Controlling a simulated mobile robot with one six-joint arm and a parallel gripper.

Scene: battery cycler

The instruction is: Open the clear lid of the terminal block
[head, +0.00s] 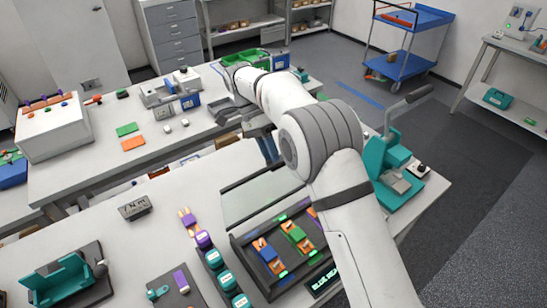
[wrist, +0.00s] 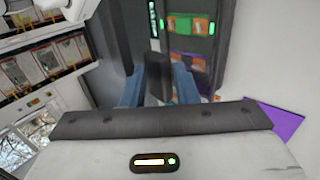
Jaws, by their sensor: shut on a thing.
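The terminal block (head: 240,250) is a dark tray with coloured modules on the near bench. In the head view its clear lid (head: 258,198) is a see-through pane with dark edges, raised along the block's far side. My gripper (wrist: 158,78) shows in the wrist view as two blue fingers shut on a dark tab between them, which looks like the lid's handle. The block's green, orange and purple modules (wrist: 190,28) lie beyond the fingers. In the head view my arm covers part of the lid's right side, and the grip itself is not clear.
A teal press with a lever (head: 390,160) stands right of the block. Teal-topped containers (head: 220,280) line its left side. A small dark display (head: 323,282) sits at its front right. The bench left of the lid is mostly clear around a small grey box (head: 134,207).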

